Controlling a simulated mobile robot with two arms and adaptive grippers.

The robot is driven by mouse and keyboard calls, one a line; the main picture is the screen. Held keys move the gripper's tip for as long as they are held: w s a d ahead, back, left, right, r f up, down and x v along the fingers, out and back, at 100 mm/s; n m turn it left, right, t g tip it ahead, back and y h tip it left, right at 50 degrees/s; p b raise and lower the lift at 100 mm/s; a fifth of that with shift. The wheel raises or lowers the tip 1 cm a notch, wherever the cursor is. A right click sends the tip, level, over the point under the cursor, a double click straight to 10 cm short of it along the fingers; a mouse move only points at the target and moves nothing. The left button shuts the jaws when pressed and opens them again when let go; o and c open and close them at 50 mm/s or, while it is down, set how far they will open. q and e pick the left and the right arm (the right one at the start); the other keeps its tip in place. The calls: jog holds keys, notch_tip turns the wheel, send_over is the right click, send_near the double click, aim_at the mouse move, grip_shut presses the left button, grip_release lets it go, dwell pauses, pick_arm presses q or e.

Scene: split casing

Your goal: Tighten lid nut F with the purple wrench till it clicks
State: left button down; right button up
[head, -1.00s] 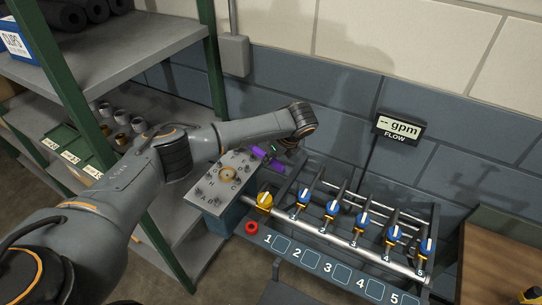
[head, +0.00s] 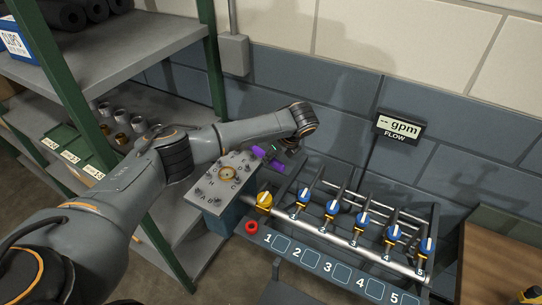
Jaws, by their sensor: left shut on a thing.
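The purple wrench (head: 260,153) is at the far right corner of the grey casing lid (head: 215,183). My left gripper (head: 275,157) is shut on the wrench, with the arm reaching over the lid's far side from the left. The lid has letters by its nuts; several, such as A, B, C, D and H, can be read. Nut F is hidden or too small to make out, and I cannot tell whether the wrench sits on it. My right gripper is not in view.
A yellow-handled valve (head: 264,201) and several blue-handled valves (head: 332,207) stand on a pipe right of the casing. A red knob (head: 251,227) is in front. A flow display (head: 398,129) reads "-- gpm". Shelves (head: 120,70) stand at left.

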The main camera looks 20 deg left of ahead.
pick_arm(q)
jog(key=shift+f+b, duration=0.45)
jog(key=shift+f, duration=1.15)
jog(key=s+a+m+t+h, duration=0.1)
jog(key=s+a+m, duration=0.2)
jog(key=s+m, duration=0.1)
jog(key=shift+s+m+t+p, duration=0.3)
jog(key=shift+s+t+p, duration=0.15)
jog(key=shift+s, duration=0.2)
jog(key=shift+r, duration=0.15)
